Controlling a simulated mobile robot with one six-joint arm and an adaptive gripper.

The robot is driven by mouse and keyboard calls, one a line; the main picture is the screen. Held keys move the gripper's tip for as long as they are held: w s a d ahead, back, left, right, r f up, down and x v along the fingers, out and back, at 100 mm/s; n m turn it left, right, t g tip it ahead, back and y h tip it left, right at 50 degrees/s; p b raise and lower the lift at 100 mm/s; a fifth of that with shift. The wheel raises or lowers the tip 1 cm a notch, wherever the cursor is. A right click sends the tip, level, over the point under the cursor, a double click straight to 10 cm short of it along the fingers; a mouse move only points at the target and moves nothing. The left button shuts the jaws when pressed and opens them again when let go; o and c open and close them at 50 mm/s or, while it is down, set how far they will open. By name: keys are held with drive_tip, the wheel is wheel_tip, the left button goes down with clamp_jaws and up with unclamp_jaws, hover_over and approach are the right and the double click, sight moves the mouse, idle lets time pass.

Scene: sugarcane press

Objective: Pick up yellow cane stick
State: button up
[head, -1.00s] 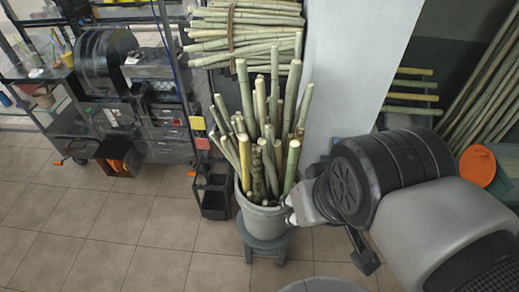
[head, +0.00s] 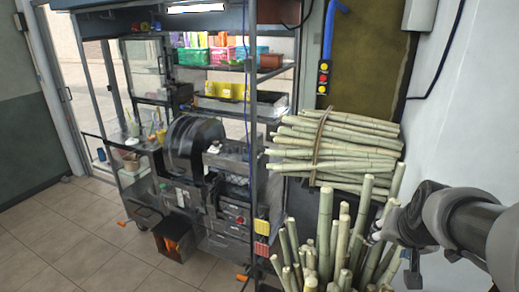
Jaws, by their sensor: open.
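Several upright cane sticks (head: 325,235) stand close together at the bottom of the head view, pale green to yellowish. Their lower ends and their bucket are out of view. I cannot tell which one is the yellow cane stick. My arm comes in from the right edge, and my gripper (head: 377,233) is small and partly hidden at its end, beside the right-hand canes. It is open, and no cane is seen lifted in it. Whether it touches a cane is unclear.
A tied bundle of canes (head: 345,148) lies behind the upright ones. A metal press cart (head: 195,150) with a dark drum and shelves of colored baskets (head: 192,56) stands left of them. A white wall (head: 465,130) bounds the right. The tiled floor (head: 55,240) is clear at lower left.

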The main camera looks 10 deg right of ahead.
drive_tip(key=n+g+b, duration=0.1)
drive_tip(key=g, duration=0.1)
approach(387, 291)
drive_tip(key=shift+y, duration=0.3)
drive_tip(key=b+x, duration=0.2)
drive_tip(key=x, duration=0.3)
drive_tip(key=b+x, duration=0.1)
drive_tip(key=x, duration=0.4)
drive_tip(key=shift+d+f+b, duration=0.1)
drive_tip(key=shift+d+b, duration=0.15)
drive_tip(key=shift+b, duration=0.15)
drive_tip(key=b+x, duration=0.2)
drive_tip(key=x, duration=0.3)
drive_tip(key=shift+w+d+f, duration=0.15)
drive_tip(key=shift+d+f, duration=0.1)
drive_tip(key=shift+f, duration=0.05)
clamp_jaws()
